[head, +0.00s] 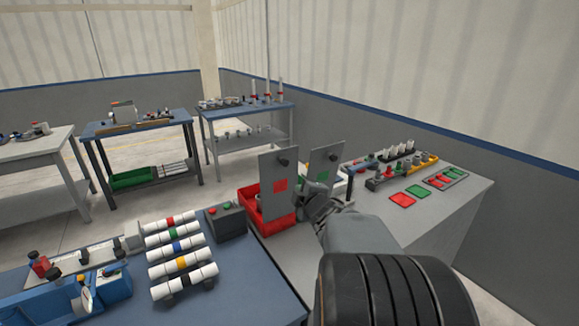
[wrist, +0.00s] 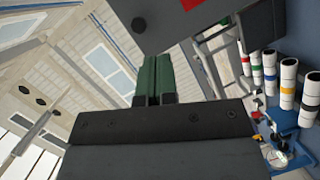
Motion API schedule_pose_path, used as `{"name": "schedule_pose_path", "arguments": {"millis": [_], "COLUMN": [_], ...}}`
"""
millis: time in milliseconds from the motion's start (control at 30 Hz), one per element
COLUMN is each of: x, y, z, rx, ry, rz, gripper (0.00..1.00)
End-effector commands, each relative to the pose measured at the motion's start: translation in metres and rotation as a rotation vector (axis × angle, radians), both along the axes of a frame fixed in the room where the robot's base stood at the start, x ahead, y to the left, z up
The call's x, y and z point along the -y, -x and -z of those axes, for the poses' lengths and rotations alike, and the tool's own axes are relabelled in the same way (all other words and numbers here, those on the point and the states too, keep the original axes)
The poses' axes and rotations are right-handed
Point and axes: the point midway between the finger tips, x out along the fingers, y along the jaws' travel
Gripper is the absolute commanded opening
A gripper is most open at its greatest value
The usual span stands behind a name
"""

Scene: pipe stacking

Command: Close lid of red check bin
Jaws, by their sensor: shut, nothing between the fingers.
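The red check bin (head: 250,207) stands on the grey bench. My gripper (head: 312,203) is just right of this lid in the head view, partly hidden by my own arm. In the wrist view my gripper (wrist: 157,64) has its green fingers together with nothing between them. A grey panel (wrist: 170,30) with a red patch and a black knob, seemingly the same lid, is close beyond the fingertips; contact cannot be told.
A second upright lid (head: 325,158) with a green square stands just behind my gripper. A button box (head: 226,221) and banded white pipes (head: 183,271) are left of the bin. Parts racks (head: 402,171) and coloured pads (head: 402,199) lie to the right.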

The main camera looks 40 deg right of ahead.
Motion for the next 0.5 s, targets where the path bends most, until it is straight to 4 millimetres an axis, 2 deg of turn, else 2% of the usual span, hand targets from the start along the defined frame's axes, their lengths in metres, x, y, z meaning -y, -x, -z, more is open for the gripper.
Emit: {"name": "schedule_pose_path", "arguments": {"millis": [33,200,367,500], "x": [0.012,0.029,0.034,0.034], "y": [0.002,0.011,0.017,0.01], "z": [-0.002,-0.008,-0.01,-0.011], "rx": [0.019,0.084,0.121,0.134], "ry": [0.065,0.245,0.325,0.346], "rz": [-0.037,-0.179,-0.251,-0.276], "gripper": [0.0,0.0,0.0,0.0]}}
